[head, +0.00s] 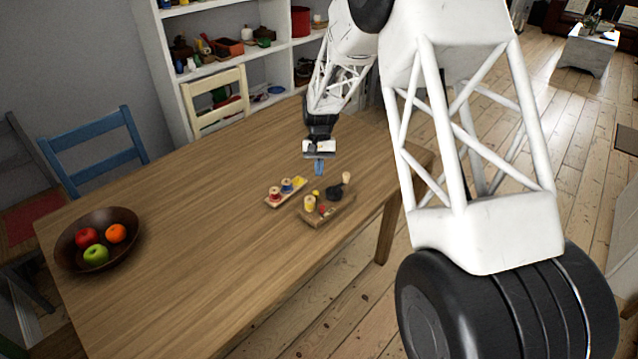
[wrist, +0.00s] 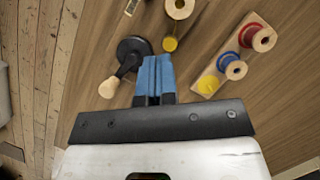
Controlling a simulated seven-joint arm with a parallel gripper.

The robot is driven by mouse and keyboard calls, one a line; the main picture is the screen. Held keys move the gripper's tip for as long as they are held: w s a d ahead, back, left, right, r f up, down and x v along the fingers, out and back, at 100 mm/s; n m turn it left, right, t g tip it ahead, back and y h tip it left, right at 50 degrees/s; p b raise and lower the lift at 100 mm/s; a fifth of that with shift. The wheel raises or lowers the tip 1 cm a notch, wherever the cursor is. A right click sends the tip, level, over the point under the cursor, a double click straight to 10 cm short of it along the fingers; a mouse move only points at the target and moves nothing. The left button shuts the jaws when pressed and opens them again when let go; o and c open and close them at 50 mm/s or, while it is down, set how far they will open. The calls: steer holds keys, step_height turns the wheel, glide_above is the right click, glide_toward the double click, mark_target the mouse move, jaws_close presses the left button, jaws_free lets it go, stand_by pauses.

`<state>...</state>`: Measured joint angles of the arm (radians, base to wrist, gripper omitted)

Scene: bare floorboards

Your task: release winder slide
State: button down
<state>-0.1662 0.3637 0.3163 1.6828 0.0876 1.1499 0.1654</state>
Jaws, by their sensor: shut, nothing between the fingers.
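The winder (head: 343,209) is a small wooden board on the table. It carries a black crank wheel (head: 335,192) with a pale wooden handle (head: 346,178), a small yellow knob (head: 316,193), a pale spool (head: 310,203) and a small red piece (head: 322,209). My gripper (head: 319,170) is above the table, just behind the winder, blue fingers shut and empty. In the wrist view the fingers (wrist: 154,62) overlap the right side of the crank wheel (wrist: 130,48), with the yellow knob (wrist: 170,44) close to their upper right. I cannot tell which part is the slide.
A wooden rack (head: 272,203) with red, blue and yellow spools lies left of the winder. A fruit bowl (head: 68,255) stands at the table's left end. The table (head: 200,230) between is clear. Chairs and shelves (head: 225,55) stand behind.

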mark_target(322, 210)
steer(key=shift+v, duration=1.55)
steer(key=s+d+m, duration=0.1)
steer(key=m, duration=0.1)
steer(key=s+d+m+y, duration=0.1)
steer(key=m, duration=0.1)
steer(key=s+d+m+y, duration=0.1)
steer(key=d+m, duration=0.1)
steer(key=shift+s+t, duration=0.2)
steer(key=shift+t, duration=0.2)
steer(key=shift+f, duration=0.15)
steer(key=shift+x, duration=4.9)
steer(key=shift+s, duration=0.1)
steer(key=shift+a, duration=0.15)
